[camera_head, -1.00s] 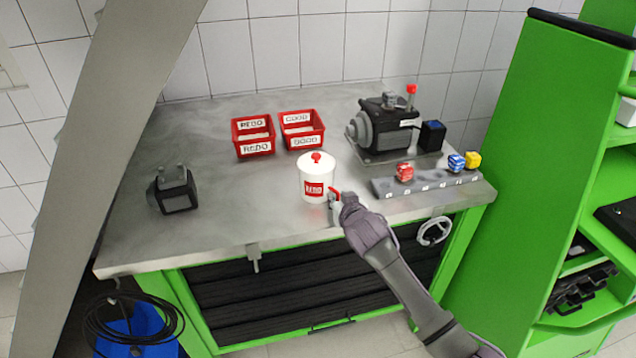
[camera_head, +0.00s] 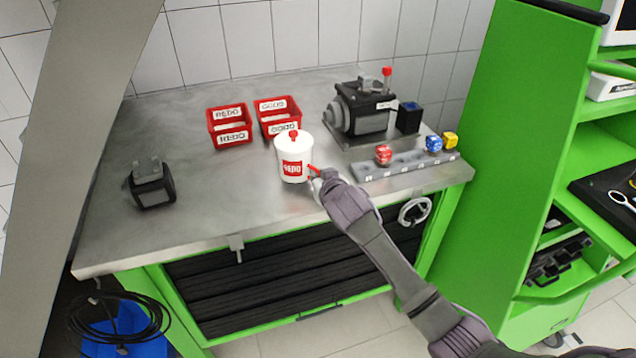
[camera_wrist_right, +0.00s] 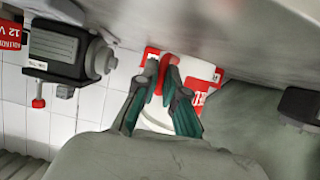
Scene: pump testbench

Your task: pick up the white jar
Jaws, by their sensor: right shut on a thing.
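The white jar (camera_head: 293,172) has a red knob on its lid and a red label. It is upright over the front middle of the grey bench, and a red handle shows on its right side. My right gripper (camera_head: 314,180) is at that side, shut on the red handle. In the right wrist view the two fingers (camera_wrist_right: 168,80) close around the red handle, with the jar (camera_wrist_right: 200,72) just behind them. The gap under the jar is too small to judge. My left gripper is out of view.
Two red trays (camera_head: 230,138) (camera_head: 279,122) stand close behind the jar. A dark pump (camera_head: 360,118) and a grey rack (camera_head: 405,167) with coloured cubes are to the right. A black device (camera_head: 152,188) sits at left. A green shelf (camera_head: 500,130) borders the bench at right.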

